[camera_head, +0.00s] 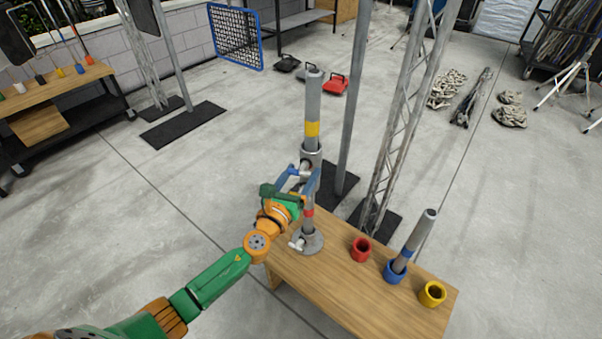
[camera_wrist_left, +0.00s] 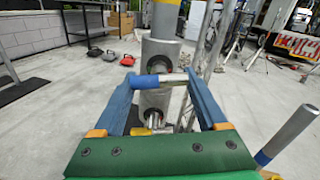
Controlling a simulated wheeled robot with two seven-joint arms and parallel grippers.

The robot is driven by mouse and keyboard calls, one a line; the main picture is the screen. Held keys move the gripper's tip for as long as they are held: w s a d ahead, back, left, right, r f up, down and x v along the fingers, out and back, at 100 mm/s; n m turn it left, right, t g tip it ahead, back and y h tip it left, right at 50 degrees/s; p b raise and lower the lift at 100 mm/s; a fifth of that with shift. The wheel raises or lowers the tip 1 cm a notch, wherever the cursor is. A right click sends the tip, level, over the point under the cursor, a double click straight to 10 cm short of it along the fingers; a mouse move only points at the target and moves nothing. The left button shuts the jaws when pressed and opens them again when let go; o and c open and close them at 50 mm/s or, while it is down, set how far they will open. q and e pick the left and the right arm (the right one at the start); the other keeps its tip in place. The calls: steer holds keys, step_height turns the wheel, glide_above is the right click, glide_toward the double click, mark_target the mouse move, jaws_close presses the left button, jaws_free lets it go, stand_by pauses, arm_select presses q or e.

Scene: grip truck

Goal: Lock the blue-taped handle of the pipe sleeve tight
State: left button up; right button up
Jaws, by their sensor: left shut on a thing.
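The pipe sleeve (camera_head: 311,158) is a grey collar around an upright grey pipe (camera_head: 312,95) with a yellow band. The blue-taped handle (camera_head: 293,170) sticks out of the sleeve's side. In the left wrist view the handle (camera_wrist_left: 144,82) lies crosswise between the fingertips, in front of the sleeve. A second handle (camera_wrist_left: 155,119), partly yellow, shows lower down, below the held one. My right gripper is not in view.
The pipe stands on a round base (camera_head: 312,245) on a wooden table (camera_head: 330,290). A red ring (camera_head: 361,250), a blue ring (camera_head: 394,272) holding a leaning grey pipe (camera_head: 414,240), and a yellow ring (camera_head: 432,294) stand to the right. A metal truss (camera_head: 400,120) rises behind.

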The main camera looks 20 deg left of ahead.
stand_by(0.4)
arm_select(q)
steer(key=o, duration=1.3)
steer(key=s, duration=0.7)
steer(key=shift+a+p, duration=0.35)
